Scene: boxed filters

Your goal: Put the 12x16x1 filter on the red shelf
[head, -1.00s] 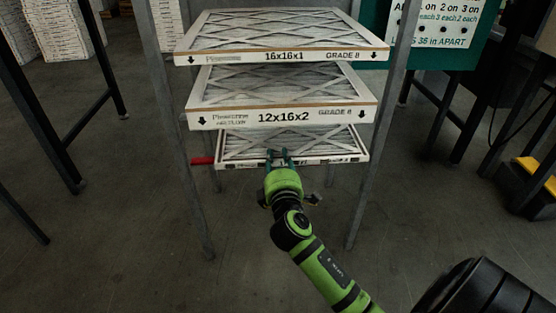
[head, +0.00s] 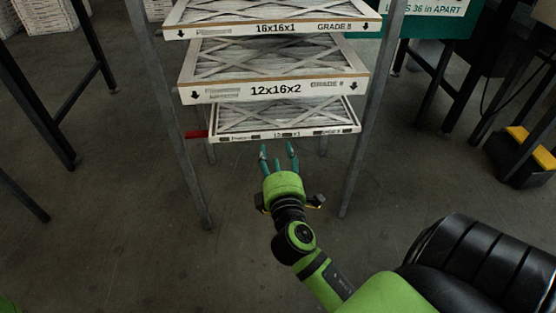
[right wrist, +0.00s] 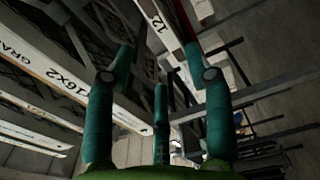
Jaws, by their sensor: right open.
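The lowest filter (head: 284,134) lies flat on the rack's bottom level in the head view; its small label is only partly legible and ends in "x1". A bit of the red shelf (head: 196,134) shows at its left end. In the right wrist view a white edge marked "12" (right wrist: 154,16) runs beside a red strip (right wrist: 185,22). My right gripper (head: 278,152) is open and empty just in front of and below the filter's front edge, apart from it. Its spread fingers (right wrist: 160,70) also show in the right wrist view. My left gripper is not in view.
Above are a 12x16x2 filter (head: 275,90) and a 16x16x1 filter (head: 270,31). Grey rack posts (head: 178,120) flank them. A dark table frame (head: 38,115) stands left; a yellow-topped step (head: 530,150) stands right. The floor before the rack is clear.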

